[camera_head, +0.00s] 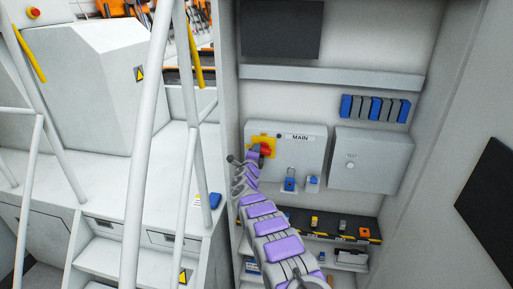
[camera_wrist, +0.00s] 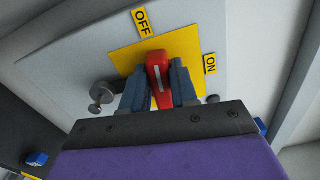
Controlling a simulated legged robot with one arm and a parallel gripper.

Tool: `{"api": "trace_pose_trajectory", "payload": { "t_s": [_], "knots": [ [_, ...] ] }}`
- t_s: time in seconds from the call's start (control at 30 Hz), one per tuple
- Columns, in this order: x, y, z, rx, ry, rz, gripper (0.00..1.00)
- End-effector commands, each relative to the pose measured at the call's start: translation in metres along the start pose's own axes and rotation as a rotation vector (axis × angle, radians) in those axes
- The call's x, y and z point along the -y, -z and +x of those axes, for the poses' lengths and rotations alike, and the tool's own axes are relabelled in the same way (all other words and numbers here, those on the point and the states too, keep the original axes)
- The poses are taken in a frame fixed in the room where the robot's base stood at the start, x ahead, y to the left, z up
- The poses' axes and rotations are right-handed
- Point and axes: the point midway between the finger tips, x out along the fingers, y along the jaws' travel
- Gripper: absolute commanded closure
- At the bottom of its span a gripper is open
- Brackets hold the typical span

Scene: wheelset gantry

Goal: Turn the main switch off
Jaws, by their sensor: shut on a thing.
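The main switch is a red handle (camera_wrist: 157,68) on a yellow plate (camera_wrist: 125,57), on the grey box labelled MAIN (camera_head: 310,150). In the wrist view an OFF label (camera_wrist: 142,20) lies above the handle and an ON label (camera_wrist: 211,64) lies to its right. The handle's upper end points up, nearer OFF than ON; its exact stop is unclear. My gripper (camera_wrist: 158,88) is shut on the red handle, one finger on each side. In the head view the red handle (camera_head: 265,149) is partly hidden by my gripper (camera_head: 252,160).
A shelf (camera_head: 330,230) with small parts lies below. The cabinet's side wall (camera_head: 228,90) and white railings (camera_head: 150,130) stand to the left.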

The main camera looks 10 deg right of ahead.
Motion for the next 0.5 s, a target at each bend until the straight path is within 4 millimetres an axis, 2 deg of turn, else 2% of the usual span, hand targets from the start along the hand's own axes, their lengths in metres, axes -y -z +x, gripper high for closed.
{"api": "trace_pose_trajectory", "payload": {
  "t_s": [0.2, 0.5],
  "knots": [
    [-0.0045, -0.0033, -0.0014, 0.006, -0.005, -0.096, 1.0],
    [-0.0069, -0.0019, -0.001, 0.005, -0.005, -0.144, 1.0]
  ]
}}
